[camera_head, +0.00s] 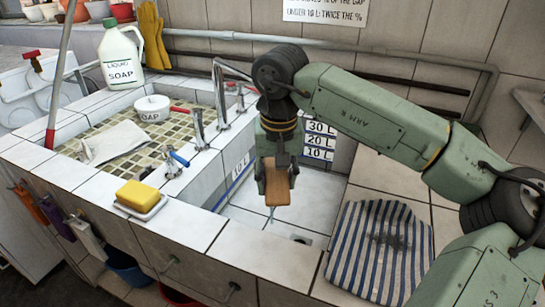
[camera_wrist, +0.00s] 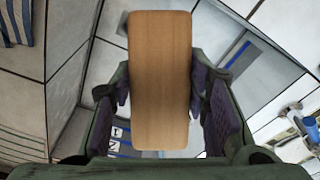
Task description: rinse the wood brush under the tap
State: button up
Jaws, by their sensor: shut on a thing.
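The wood brush (camera_head: 277,190) is upright between the fingers of my gripper (camera_head: 275,178), over the sink basin (camera_head: 245,217). In the wrist view, its plain wooden back (camera_wrist: 160,75) fills the middle, with a finger on each side of my gripper (camera_wrist: 160,100). The bristles are hidden. A thin bluish streak shows just under the brush; I cannot tell what it is. A blue handle (camera_head: 178,158) and a red handle (camera_head: 181,110) sit left of the basin.
A yellow sponge (camera_head: 138,195) lies on a white dish at the front left ledge. A striped cloth (camera_head: 380,250) lies on the tiles right of the basin. A soap bottle (camera_head: 121,60), soap tub (camera_head: 152,107) and white cloth (camera_head: 113,143) are left. Basin walls surround the brush.

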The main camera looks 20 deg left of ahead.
jog(key=shift+s+d+r+p, duration=0.25)
jog(key=shift+s+d+r, duration=0.05)
jog(key=shift+s+r, duration=0.35)
jog(key=shift+s+d+r+p, duration=0.3)
jog(key=shift+s+d+r, duration=0.05)
jog(key=shift+s+r, duration=0.25)
jog(key=shift+s+d+r+p, duration=0.25)
jog(key=shift+s+d+r, duration=0.05)
jog(key=shift+s+r, duration=0.3)
jog(key=shift+s+d+r, duration=0.15)
jog(key=shift+s+d, duration=0.05)
jog(key=shift+s, duration=0.2)
